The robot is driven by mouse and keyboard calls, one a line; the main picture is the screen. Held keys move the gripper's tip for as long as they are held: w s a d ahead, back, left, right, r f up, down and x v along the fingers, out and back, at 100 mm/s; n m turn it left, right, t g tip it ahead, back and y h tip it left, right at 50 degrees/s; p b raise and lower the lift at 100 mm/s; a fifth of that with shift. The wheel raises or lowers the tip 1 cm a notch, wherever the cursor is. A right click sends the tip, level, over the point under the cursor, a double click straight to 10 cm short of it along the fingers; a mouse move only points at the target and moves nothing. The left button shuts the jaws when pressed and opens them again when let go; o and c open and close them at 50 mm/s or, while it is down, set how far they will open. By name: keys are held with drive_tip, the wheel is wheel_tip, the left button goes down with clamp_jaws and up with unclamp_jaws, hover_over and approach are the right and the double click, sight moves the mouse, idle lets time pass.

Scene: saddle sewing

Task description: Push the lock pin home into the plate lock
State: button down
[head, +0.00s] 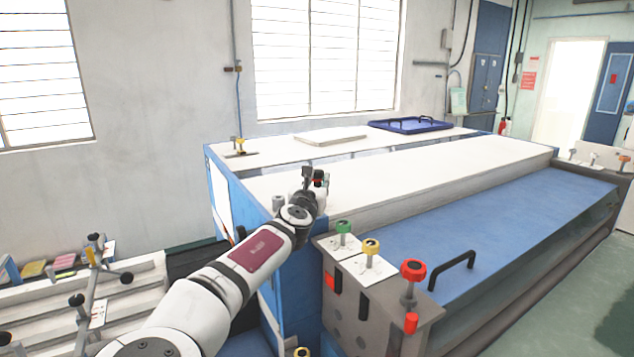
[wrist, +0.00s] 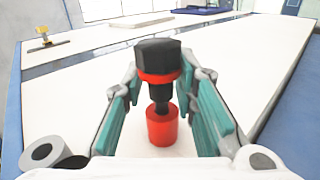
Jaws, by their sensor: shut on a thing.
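A pin with a black faceted head and a red collar (wrist: 158,79) stands upright between my gripper's teal finger pads (wrist: 163,88) in the wrist view. I take it as the lock pin. Its black shaft runs down to a red cylinder (wrist: 162,128), which may be the plate lock. I cannot tell how deep the shaft sits in it. My gripper is shut on the pin. In the head view my gripper (head: 314,183) is at the near left end of the white table top, with a small red and black part of the pin (head: 319,178) showing.
The white table top (head: 400,172) is clear beyond my gripper. A small brass-knobbed clamp (head: 240,148) stands at its far left corner. A blue tray (head: 409,125) and a pale sheet (head: 330,138) lie at the back. Green, yellow and red knobs (head: 413,270) rise from the grey block at right.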

drive_tip(key=shift+f, duration=0.65)
drive_tip(key=c, duration=1.2)
unclamp_jaws()
drive_tip(key=shift+d+f, duration=0.1)
drive_tip(key=shift+f, duration=0.05)
drive_tip(key=shift+d+f, duration=0.1)
drive_tip(key=shift+d, duration=0.05)
drive_tip(key=s, duration=0.4)
drive_tip(key=s+a, duration=0.1)
drive_tip(key=s, duration=0.3)
drive_tip(key=s+a+r, duration=0.1)
drive_tip(key=s, duration=0.3)
drive_tip(key=shift+a, duration=0.25)
